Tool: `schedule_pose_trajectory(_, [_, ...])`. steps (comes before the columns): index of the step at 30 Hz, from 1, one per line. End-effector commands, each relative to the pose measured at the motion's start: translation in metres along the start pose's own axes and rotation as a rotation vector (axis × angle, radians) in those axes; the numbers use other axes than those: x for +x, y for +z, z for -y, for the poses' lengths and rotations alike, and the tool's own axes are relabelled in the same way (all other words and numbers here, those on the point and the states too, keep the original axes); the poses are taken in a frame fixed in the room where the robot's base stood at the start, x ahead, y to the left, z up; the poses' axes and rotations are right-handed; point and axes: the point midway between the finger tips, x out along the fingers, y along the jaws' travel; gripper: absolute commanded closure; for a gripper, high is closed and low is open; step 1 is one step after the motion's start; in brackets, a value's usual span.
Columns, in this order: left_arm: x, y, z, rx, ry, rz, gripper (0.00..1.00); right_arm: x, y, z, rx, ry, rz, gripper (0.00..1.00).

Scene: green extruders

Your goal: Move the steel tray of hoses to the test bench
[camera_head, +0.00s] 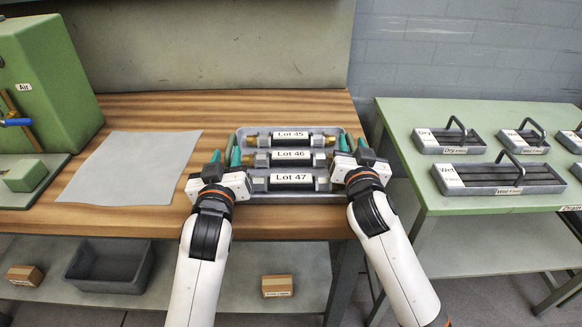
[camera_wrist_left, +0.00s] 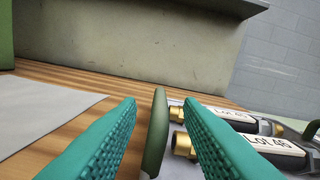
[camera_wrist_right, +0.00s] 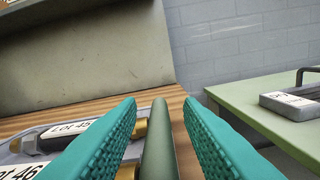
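The grey steel tray (camera_head: 290,198) sits on the wooden bench top and holds three hoses with brass and dark end fittings, labelled Lot 45 (camera_head: 290,135), Lot 46 (camera_head: 290,155) and Lot 47 (camera_head: 290,178). My left gripper (camera_head: 226,157) is open at the tray's left end; the left wrist view shows a green handle (camera_wrist_left: 156,135) between its fingers, with gaps both sides. My right gripper (camera_head: 352,144) is open at the right end; the right wrist view shows the other green handle (camera_wrist_right: 159,140) between its fingers, also with gaps.
A green-topped table (camera_head: 400,108) stands to the right, across a narrow gap, with several dark handled trays labelled Dry and Wet. A green machine (camera_head: 45,80) stands at the left. A grey sheet (camera_head: 130,165) lies on the wooden bench. A grey bin (camera_head: 110,270) is on the shelf below.

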Motion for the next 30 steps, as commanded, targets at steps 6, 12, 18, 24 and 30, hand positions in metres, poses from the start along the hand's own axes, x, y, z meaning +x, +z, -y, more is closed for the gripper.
schedule_pose_trajectory(6, [-0.047,-0.001,-0.001,-0.001,0.001,-0.002,0.67,0.0,0.0,0.0,0.0,0.0,0.0,0.67])
schedule_pose_trajectory(12, [-0.07,0.0,0.0,-0.001,0.0,-0.001,0.67,0.0,0.0,0.0,0.0,0.0,0.0,0.67])
schedule_pose_trajectory(18, [-0.075,0.0,0.0,0.0,0.001,0.0,0.67,-0.013,-0.001,0.0,0.002,0.0,-0.002,0.67])
schedule_pose_trajectory(24, [-0.075,0.0,0.0,0.0,0.0,0.0,0.67,-0.054,-0.001,0.0,0.003,0.0,-0.002,0.67])
schedule_pose_trajectory(30, [-0.074,0.0,0.0,0.0,0.0,0.0,0.67,-0.094,-0.001,0.0,0.003,-0.001,-0.002,0.67])
